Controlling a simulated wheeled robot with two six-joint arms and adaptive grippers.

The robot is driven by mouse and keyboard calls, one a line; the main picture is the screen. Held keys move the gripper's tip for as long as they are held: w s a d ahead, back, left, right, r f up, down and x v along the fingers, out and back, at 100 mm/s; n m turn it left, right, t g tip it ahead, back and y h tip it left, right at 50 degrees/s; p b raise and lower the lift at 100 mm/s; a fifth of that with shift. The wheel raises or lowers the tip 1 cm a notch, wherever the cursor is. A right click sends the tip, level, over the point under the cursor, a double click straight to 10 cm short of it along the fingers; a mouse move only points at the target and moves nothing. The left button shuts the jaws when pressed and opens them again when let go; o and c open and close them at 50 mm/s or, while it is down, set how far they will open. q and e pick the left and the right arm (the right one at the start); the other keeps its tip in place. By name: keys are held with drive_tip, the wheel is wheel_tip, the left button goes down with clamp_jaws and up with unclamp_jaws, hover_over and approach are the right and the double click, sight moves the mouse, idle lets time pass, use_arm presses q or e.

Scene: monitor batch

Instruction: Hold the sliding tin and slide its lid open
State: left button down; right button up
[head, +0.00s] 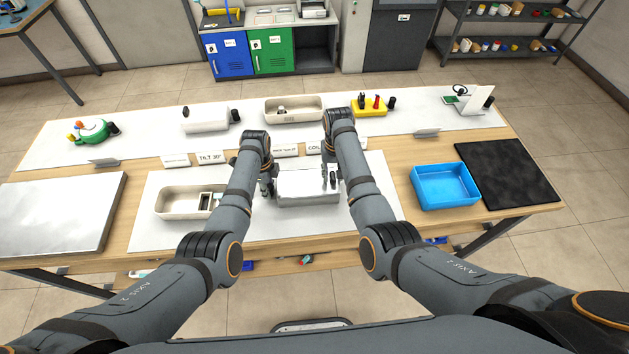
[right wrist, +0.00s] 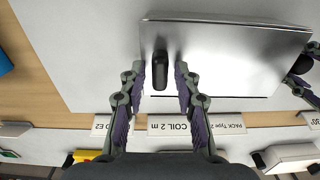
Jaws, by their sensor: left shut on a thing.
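The sliding tin (head: 308,190) is a silvery metal box lying on the white mat in the middle of the table. Its flat top also fills the upper part of the right wrist view (right wrist: 225,60). A black knob (right wrist: 160,70) stands on the lid near one end. My right gripper (right wrist: 161,77) is open, its fingers on either side of the knob with a gap on both sides; in the head view it is over the tin's right end. My left gripper (head: 267,187) is shut on the tin at its left end. The lid looks closed.
A beige divided tray (head: 168,202) lies left of the tin on the white mat (head: 160,236). A blue bin (head: 444,186) and a black mat (head: 508,172) are to the right. Label cards (head: 286,151) and several other containers stand behind. The mat's front strip is clear.

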clamp_jaws()
drive_tip(key=d, duration=1.3)
drive_tip(key=shift+d, duration=0.2)
idle(1.3)
drive_tip(key=shift+d, duration=0.4)
idle(0.4)
drive_tip(key=shift+o, duration=1.3)
unclamp_jaws()
wheel_tip(320, 180, up, 12)
